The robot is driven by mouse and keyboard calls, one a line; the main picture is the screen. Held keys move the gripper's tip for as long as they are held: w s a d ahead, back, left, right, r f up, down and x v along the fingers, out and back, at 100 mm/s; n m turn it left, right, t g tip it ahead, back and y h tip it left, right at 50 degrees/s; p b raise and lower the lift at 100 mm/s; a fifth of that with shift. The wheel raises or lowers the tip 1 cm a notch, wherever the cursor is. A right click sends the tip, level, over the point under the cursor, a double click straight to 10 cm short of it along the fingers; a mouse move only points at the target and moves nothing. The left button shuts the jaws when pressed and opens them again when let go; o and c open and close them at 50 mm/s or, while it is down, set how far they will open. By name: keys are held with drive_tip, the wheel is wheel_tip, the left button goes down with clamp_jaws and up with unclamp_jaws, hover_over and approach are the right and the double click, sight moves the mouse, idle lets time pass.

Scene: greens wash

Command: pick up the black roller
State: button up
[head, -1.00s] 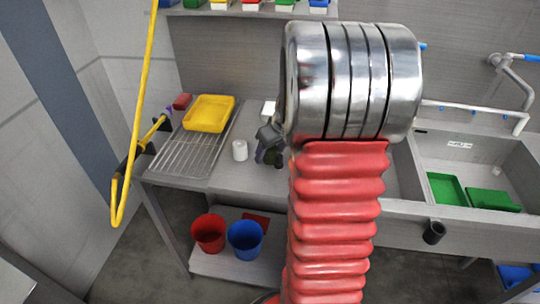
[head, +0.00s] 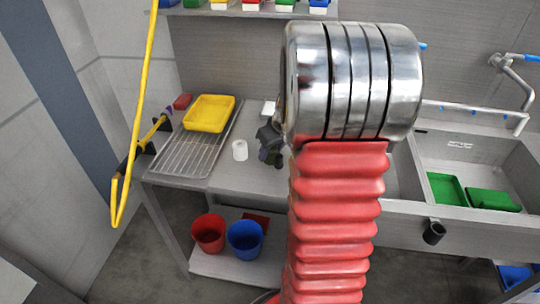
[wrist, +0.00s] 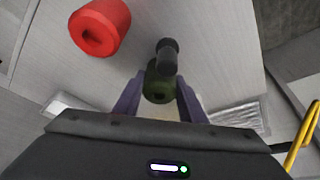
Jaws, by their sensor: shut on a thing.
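In the wrist view a dark green rounded thing (wrist: 157,88) sits between the purple fingers of my gripper (wrist: 160,80), which are shut on it. A black, roller-like piece (wrist: 167,56) overlaps its far end; I cannot tell whether the two are one thing. In the head view my gripper (head: 266,150) is small and dark over the counter, partly hidden by my arm, with dark green showing at its tip. Whether the held thing touches the counter is unclear.
A red roller (wrist: 100,28) lies nearby in the wrist view. In the head view a white roll (head: 240,150) stands left of my gripper. A yellow tray (head: 209,114) rests on a wire rack (head: 190,157). Green trays (head: 447,189) lie in the sink at right.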

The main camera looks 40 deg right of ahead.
drive_tip(key=shift+c, duration=0.7)
wheel_tip(320, 180, up, 10)
drive_tip(key=shift+r, duration=0.1)
idle(0.6)
